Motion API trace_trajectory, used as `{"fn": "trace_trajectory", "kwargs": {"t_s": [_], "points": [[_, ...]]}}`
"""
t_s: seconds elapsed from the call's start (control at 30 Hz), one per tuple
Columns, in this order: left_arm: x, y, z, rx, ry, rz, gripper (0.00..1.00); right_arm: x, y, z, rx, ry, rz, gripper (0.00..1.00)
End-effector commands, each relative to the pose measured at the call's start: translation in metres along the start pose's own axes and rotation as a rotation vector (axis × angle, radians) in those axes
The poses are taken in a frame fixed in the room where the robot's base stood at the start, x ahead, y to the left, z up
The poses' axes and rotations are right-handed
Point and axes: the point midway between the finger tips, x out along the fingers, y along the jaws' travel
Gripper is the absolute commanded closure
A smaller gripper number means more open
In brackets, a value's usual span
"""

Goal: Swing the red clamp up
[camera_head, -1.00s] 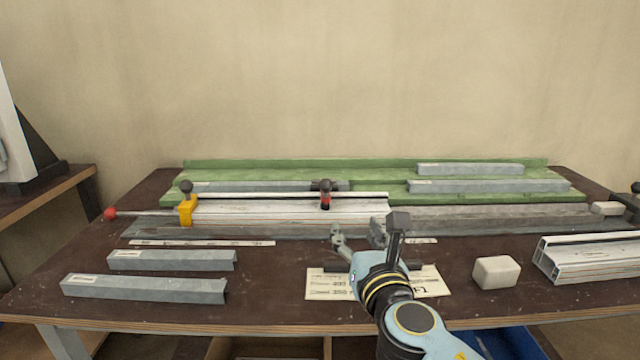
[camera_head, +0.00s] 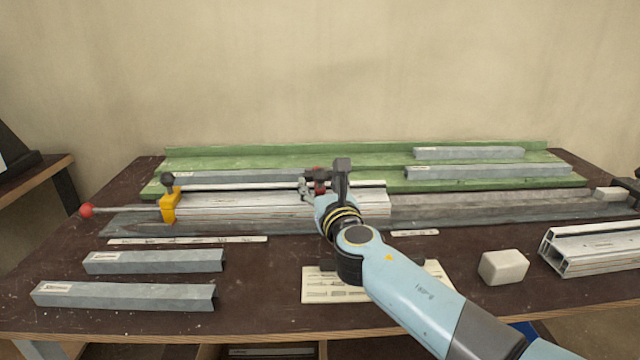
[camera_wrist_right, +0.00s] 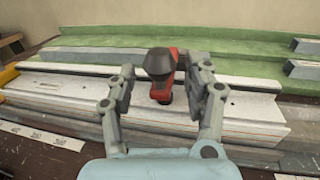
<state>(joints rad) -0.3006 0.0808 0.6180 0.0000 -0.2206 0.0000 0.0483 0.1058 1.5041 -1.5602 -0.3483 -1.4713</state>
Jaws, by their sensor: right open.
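In the head view the clamp (camera_head: 318,174) is mostly hidden behind my right gripper (camera_head: 319,188), which is at the profile. The white aluminium profile (camera_head: 250,205) lies along the bench rail. My left gripper is out of view.
A yellow clamp (camera_head: 168,206) and a rod with a red ball (camera_head: 87,210) are at the left. Grey profiles (camera_head: 150,262) lie at the front left. A pale block (camera_head: 503,267) and a white profile (camera_head: 590,250) are on the right. A green shelf (camera_head: 350,160) runs behind.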

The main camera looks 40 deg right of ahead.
Motion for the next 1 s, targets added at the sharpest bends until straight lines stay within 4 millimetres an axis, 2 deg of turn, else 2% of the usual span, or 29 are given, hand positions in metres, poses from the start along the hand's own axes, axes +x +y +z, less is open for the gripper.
{"fn": "trace_trajectory", "kwargs": {"t_s": [0.1, 0.33, 0.73, 1.0], "points": [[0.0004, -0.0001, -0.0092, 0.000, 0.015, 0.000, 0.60, 0.0050, -0.0001, 0.0002, 0.000, 0.000, 0.000, 0.48], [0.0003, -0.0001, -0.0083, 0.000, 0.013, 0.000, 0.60, 0.0052, -0.0001, 0.0002, 0.000, 0.000, 0.000, 0.48], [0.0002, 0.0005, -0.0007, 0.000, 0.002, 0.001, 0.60, 0.0048, 0.0005, 0.0001, 0.001, 0.000, 0.002, 1.00], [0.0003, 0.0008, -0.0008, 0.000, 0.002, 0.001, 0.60, 0.0046, 0.0015, -0.0003, 0.003, 0.001, 0.004, 1.00]]}}
